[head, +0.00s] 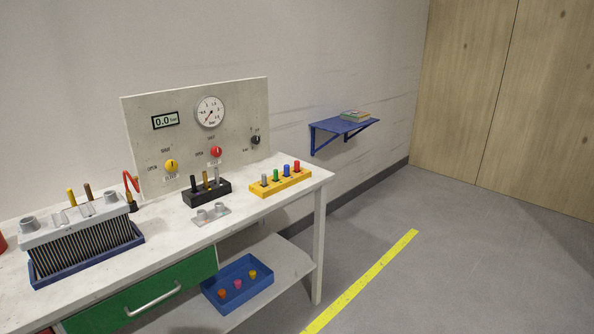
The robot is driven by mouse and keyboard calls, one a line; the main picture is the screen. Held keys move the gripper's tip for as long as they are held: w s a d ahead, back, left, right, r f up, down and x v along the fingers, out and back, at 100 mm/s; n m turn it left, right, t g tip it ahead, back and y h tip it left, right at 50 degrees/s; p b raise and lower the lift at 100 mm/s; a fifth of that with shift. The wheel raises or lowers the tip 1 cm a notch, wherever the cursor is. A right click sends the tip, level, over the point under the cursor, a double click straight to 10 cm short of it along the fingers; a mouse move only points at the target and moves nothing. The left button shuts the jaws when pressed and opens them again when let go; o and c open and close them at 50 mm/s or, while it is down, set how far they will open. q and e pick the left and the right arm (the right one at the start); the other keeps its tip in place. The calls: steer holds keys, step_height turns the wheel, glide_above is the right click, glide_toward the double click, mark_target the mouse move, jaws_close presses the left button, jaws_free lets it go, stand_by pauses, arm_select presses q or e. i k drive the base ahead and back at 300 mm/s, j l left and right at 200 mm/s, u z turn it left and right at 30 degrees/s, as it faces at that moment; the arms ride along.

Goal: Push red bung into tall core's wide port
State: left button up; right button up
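A red bung (297,166) stands upright at the right end of a yellow block (263,190), in a row with grey, green and blue pegs. A finned core with a grey top (62,229) stands in a blue tray (41,282) at the left of the bench; I take it for the tall core. Its top carries a grey port at the left (28,224) and another at the right (110,197). I cannot tell for sure which is the wide one. Neither of my grippers is in view.
A black block (207,197) holding upright tools and a small grey two-cup fitting (211,213) sit mid-bench. A gauge panel (244,104) stands behind. A blue tray (232,288) with small coloured pieces is on the lower shelf. Floor at right is clear.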

mark_target(53, 248)
steer(key=u, duration=1.3)
steer(key=z, duration=1.3)
steer(key=i+l+u, duration=0.15)
steer(key=i, duration=0.25)
steer(key=i+l+u, duration=0.15)
steer(key=i, duration=0.25)
steer(key=l, duration=0.1)
